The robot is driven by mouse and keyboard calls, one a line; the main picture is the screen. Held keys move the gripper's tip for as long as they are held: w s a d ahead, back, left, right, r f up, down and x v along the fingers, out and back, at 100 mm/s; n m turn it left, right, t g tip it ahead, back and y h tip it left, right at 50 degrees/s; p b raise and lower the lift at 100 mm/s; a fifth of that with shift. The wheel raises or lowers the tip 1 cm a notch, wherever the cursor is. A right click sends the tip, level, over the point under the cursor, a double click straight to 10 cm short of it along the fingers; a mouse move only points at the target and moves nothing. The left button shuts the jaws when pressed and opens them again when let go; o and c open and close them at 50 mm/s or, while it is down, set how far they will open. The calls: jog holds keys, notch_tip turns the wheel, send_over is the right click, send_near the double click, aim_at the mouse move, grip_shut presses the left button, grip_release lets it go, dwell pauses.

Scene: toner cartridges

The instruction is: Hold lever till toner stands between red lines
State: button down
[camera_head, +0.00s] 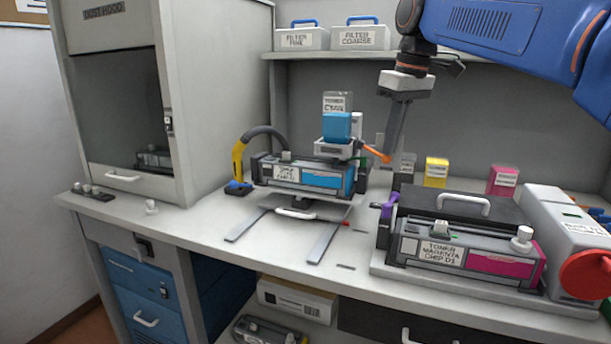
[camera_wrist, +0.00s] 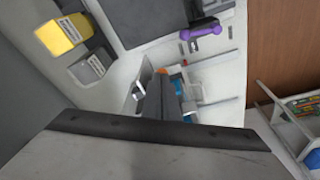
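A filling stand holds a cyan toner bottle (camera_head: 337,125) above a dark cartridge with a cyan panel (camera_head: 322,180), left of centre on the bench. An orange lever (camera_head: 374,152) sticks out to the right of the stand. My gripper (camera_head: 391,152) points down with its tip close to the lever's outer end; I cannot tell if they touch. In the wrist view, my gripper's fingers (camera_wrist: 160,100) show narrowly, partly hidden by the dark body in front. A small orange spot there may be the lever. The red lines and toner level are too small to make out.
A magenta cartridge (camera_head: 470,255) sits in a grey tray at right, with a purple clamp (camera_head: 388,207) beside it. A grey machine with a red knob (camera_head: 587,272) stands far right. A dust hood (camera_head: 125,110) stands left. Yellow (camera_head: 436,172) and magenta boxes stand behind.

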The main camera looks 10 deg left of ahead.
dwell(0.3)
jog(key=w+a+v, duration=0.1)
jog(key=v, duration=0.6)
jog(key=shift+r, duration=0.6)
